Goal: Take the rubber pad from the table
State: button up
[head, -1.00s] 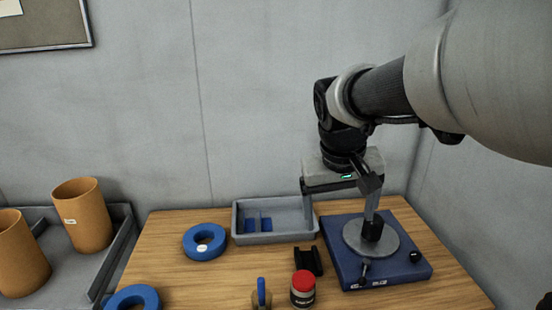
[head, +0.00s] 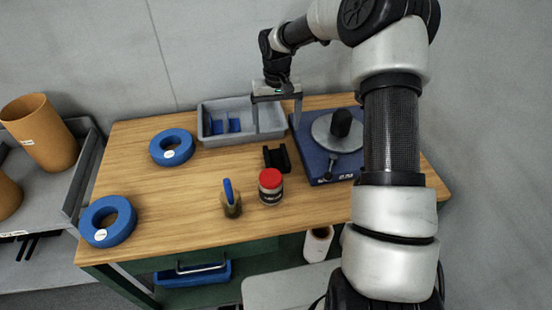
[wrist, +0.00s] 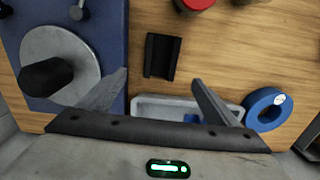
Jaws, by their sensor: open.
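A black piece with raised sides, the likeliest rubber pad, lies on the wooden table (head: 190,205) between the grey tray and the red-capped jar. It shows in the head view (head: 277,158) and, from above, in the wrist view (wrist: 161,56). I cannot tell its material. My gripper (head: 277,115) is open and empty, fingers down, over the tray's right part in the head view. In the wrist view, the gripper's fingers (wrist: 160,77) stand apart on either side of the black piece's near end in the picture, without visible contact.
The grey tray (head: 270,133) holds blue pieces. A blue-based device (head: 313,160) with a grey disc stands right of the black piece. The red-capped jar (head: 270,187) and a blue-handled item (head: 230,200) stand in front. Blue rings (head: 172,147) lie left. Mid-left table is clear.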

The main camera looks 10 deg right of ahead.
send_near(276, 160)
jog(key=shift+w+d+f, duration=0.2)
jog(key=shift+w+f, duration=0.1)
jog(key=shift+s+a+f+p, duration=0.15)
jog(key=shift+f+p, duration=0.25)
jog(key=shift+f, duration=0.95)
jog(key=shift+s+f+p, duration=0.15)
jog(key=shift+f+p, duration=0.2)
jog(key=shift+f, duration=0.95)
jog(key=c, duration=1.2)
